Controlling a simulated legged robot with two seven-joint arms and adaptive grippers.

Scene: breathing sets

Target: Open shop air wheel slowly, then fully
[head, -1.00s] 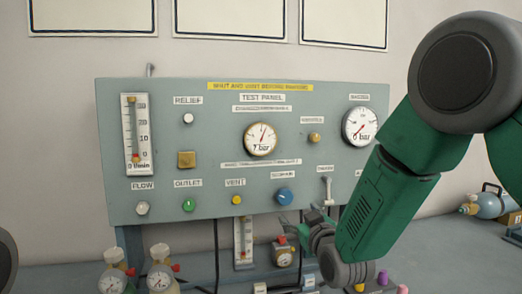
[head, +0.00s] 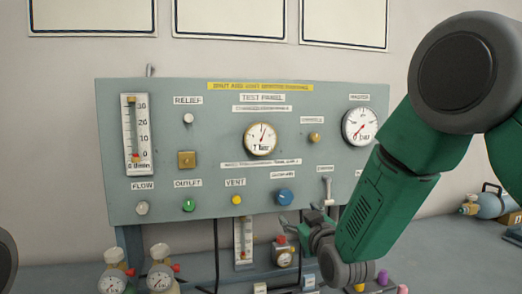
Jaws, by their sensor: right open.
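The grey-green test panel (head: 215,130) stands upright on the bench. A blue wheel (head: 284,197) sits low on it, right of centre, under a small blurred label; it looks like the shop air wheel. My right gripper (head: 289,229) is open and empty, just below the blue wheel and apart from it in the picture. Its fingers point left and are partly hard to make out. The round middle gauge (head: 261,139) reads about 7 bar. The gauge at the upper right (head: 361,127) reads about 0 bar. My left gripper is not in view.
A yellow vent knob (head: 236,200), green outlet knob (head: 189,205) and grey lever (head: 327,190) are near the wheel. Below stand a flow tube (head: 243,242) and a small red-topped gauge (head: 284,255). Two regulators (head: 160,278) are at the lower left.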

